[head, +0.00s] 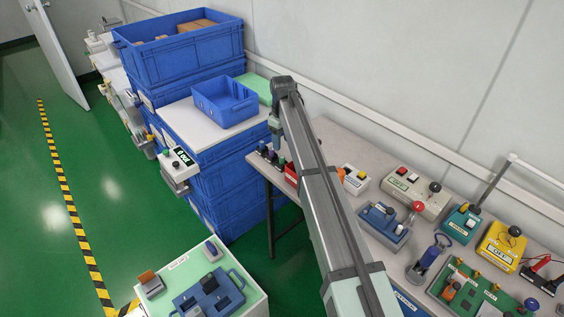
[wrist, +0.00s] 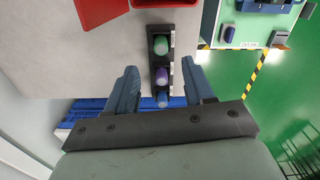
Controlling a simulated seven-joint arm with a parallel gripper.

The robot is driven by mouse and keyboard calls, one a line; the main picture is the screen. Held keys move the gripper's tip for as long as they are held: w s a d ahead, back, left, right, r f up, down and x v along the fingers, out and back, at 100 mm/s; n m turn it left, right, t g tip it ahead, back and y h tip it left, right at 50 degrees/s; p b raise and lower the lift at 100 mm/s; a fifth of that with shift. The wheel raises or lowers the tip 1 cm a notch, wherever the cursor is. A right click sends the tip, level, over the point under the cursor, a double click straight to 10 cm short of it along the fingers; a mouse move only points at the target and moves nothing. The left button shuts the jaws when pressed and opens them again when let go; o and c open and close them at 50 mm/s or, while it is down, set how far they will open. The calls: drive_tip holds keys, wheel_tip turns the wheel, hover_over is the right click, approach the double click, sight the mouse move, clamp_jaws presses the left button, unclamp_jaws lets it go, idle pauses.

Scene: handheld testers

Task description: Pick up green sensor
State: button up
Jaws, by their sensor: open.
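The green sensor (wrist: 161,45) is a rounded green-capped piece in the top slot of a black holder (wrist: 153,18) in the wrist view. The holder stands at the end of the grey table (wrist: 60,60). A purple piece (wrist: 161,77) and a blue piece (wrist: 162,100) sit below it in the same holder. My gripper (wrist: 159,76) is open, one finger on each side of the holder, apart from it, with nothing held. The fingertips lie nearer the purple piece than the green one in the picture. In the head view my arm hides part of this table end.
A red bin (wrist: 100,12) is beside the holder. Stacked blue crates (head: 215,165) with a small blue bin (head: 224,101) on top stand left of the table. Several testers, including a yellow one (head: 502,246), crowd the table's right.

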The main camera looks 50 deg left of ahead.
sight(282, 157)
drive_tip(key=shift+s+d+f, duration=0.1)
drive_tip(key=shift+f, duration=3.55)
drive_tip(key=shift+c, duration=0.4)
clamp_jaws()
